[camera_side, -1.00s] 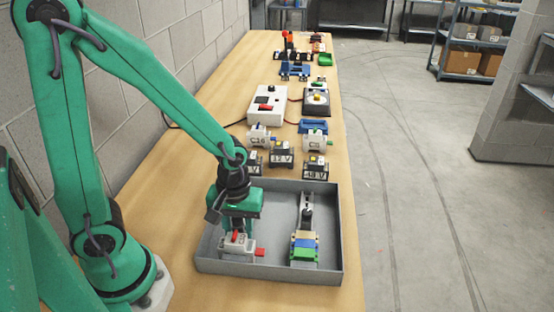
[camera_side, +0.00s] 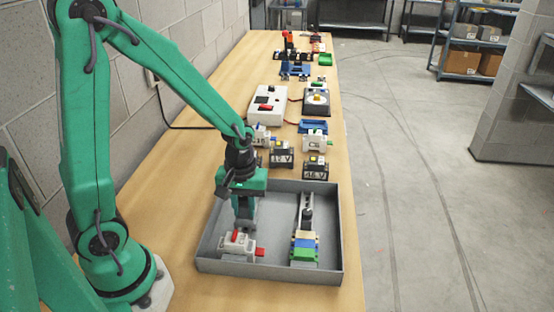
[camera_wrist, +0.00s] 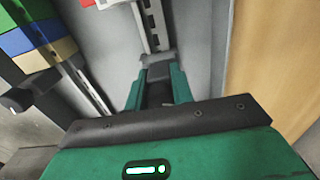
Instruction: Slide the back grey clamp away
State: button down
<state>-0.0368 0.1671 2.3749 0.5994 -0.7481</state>
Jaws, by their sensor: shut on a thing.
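The back grey clamp (camera_wrist: 158,62) shows between my fingertips in the wrist view, on the metal rail (camera_wrist: 151,22). My gripper (camera_side: 244,226) is shut on it and points down into the grey tray (camera_side: 335,230). In the side view the fingers mostly hide the clamp. The light grey module with a red top (camera_side: 236,246) sits on the same rail nearer the camera, and a gap of bare rail lies between it and the clamp.
A second rail on the tray's right holds green (camera_side: 304,255), blue and tan blocks, with a dark clamp (camera_side: 307,214) behind them. Black and white modules (camera_side: 282,156) stand just beyond the tray. A wall runs along the left.

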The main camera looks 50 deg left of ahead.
jog(key=w+a, duration=0.6)
jog(key=shift+w+a, duration=0.35)
jog(key=shift+a, duration=0.05)
jog(key=c, duration=1.2)
grip_release()
jog(key=shift+r, duration=0.15)
notch_tip(320, 180, up, 8)
jog(key=shift+f, duration=0.2)
